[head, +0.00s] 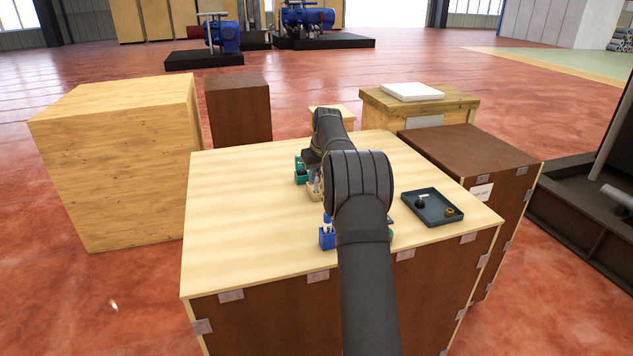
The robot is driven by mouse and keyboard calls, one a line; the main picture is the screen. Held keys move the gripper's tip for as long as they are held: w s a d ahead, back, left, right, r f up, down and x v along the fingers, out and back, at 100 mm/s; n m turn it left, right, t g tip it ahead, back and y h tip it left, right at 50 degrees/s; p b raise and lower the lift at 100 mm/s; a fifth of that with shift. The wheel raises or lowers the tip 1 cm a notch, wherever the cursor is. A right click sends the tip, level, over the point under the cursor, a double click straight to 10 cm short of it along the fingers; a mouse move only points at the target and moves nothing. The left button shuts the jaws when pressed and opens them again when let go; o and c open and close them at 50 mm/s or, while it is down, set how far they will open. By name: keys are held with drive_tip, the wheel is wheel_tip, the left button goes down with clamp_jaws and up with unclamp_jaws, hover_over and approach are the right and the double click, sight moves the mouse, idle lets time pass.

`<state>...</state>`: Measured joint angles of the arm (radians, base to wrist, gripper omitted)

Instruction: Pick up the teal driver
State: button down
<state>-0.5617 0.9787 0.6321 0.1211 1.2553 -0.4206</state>
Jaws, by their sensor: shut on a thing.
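My gripper (313,174) is small in the head view, at the far middle of the light wood table (235,230), partly hidden by my own arm. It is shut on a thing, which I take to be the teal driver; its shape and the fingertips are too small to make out. A teal block-like piece (299,173) shows just left of the gripper. I cannot tell whether the driver still touches a holder or the table.
A tan holder (314,192) stands below the gripper, and a blue holder (327,239) with pale upright pieces stands nearer. A dark tray (432,207) with a black and a brass-coloured part lies right. The table's left side is clear. Wooden crates stand around.

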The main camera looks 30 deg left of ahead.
wheel_tip(320, 180, up, 2)
drive_tip(key=shift+w+d+r+n, duration=1.35)
drive_tip(key=shift+d+r, duration=1.95)
drive_tip(key=shift+d, duration=2.65)
drive_tip(key=shift+g, duration=0.4)
drive_tip(key=shift+w+a+f, duration=0.15)
drive_tip(key=shift+a+f, duration=2.55)
drive_tip(key=shift+a, duration=0.15)
drive_tip(key=shift+w+a+f, duration=0.1)
drive_tip(key=shift+a+f, duration=2.6)
drive_tip(key=shift+a, duration=0.15)
drive_tip(key=shift+f, duration=0.2)
drive_tip(key=c, duration=1.4)
unclamp_jaws()
drive_tip(key=shift+o, duration=0.2)
